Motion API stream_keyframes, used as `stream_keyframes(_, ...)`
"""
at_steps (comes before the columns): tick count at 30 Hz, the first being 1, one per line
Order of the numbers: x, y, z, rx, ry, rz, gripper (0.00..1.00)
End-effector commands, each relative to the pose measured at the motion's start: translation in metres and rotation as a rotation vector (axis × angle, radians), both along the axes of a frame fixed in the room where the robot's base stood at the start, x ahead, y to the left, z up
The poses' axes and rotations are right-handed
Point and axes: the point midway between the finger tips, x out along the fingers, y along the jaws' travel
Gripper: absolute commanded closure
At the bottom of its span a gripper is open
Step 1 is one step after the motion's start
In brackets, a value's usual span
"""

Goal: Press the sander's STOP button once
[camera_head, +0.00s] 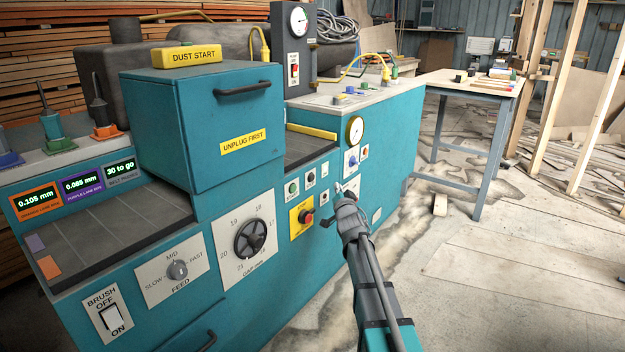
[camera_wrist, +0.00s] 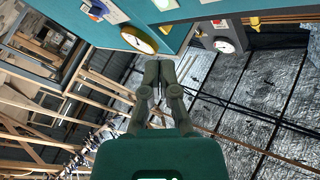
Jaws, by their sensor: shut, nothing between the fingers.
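The teal sander (camera_head: 300,262) fills the left and middle of the head view. Its front holds a green round button (camera_head: 291,188), a small dark button (camera_head: 310,179) and another small control (camera_head: 324,170). A red mushroom button (camera_head: 306,215) sits on a yellow plate below them. The labels are too small to tell which is STOP. My gripper (camera_head: 341,189) is shut and empty, its tips close to the front just right of these buttons; contact cannot be told. In the wrist view its shut fingers (camera_wrist: 160,70) point toward the sander panel.
A round gauge (camera_head: 354,130) sits above my gripper, with a small knob panel (camera_head: 352,160) below it. A gap dial (camera_head: 250,238) and feed knob (camera_head: 177,269) are further left. A workbench (camera_head: 460,83) stands behind at right. The floor right of my arm is mostly clear.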

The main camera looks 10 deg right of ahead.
Motion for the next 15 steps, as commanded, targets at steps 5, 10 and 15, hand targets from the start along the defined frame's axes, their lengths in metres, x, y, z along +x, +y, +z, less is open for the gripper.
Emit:
stream_keyframes(5,0.013,0.011,0.0,0.0,0.001,0.0,1.0)
stream_keyframes(10,0.023,0.022,0.0,0.001,0.001,0.001,1.0)
stream_keyframes(15,0.034,0.032,0.0,0.001,0.001,0.0,1.0)
